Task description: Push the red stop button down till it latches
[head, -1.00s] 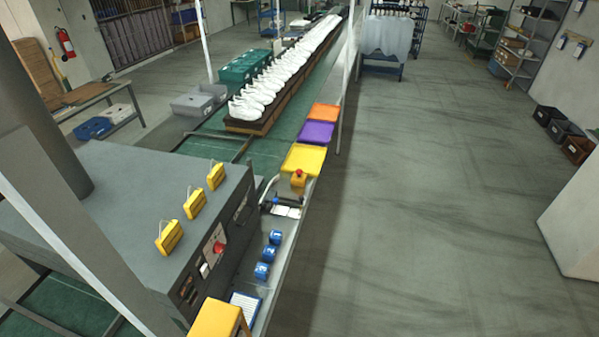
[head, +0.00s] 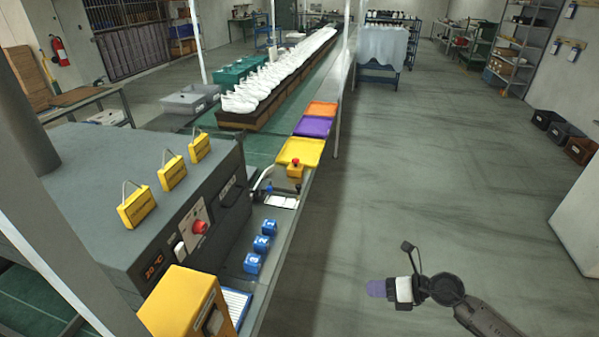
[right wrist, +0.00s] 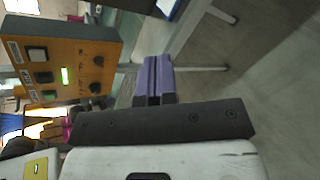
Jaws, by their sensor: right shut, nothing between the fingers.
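A red mushroom button (head: 295,161) sits on top of a small yellow box (head: 295,171) on the bench edge, just in front of the yellow tray. A second red knob (head: 200,227) is on the side panel of the grey machine. I cannot tell from the picture whether either one is latched. My right gripper (head: 376,288) is shut and empty over the open floor, well to the right of the bench and apart from both red parts. Its purple fingers (right wrist: 153,80) also show in the right wrist view. My left gripper is not in view.
The grey machine (head: 80,170) carries several yellow tags. Blue blocks (head: 260,243) stand on the bench. A yellow-orange control box (head: 180,305) is at the near end; its panel (right wrist: 65,60) shows in the right wrist view. Floor right of the bench is clear.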

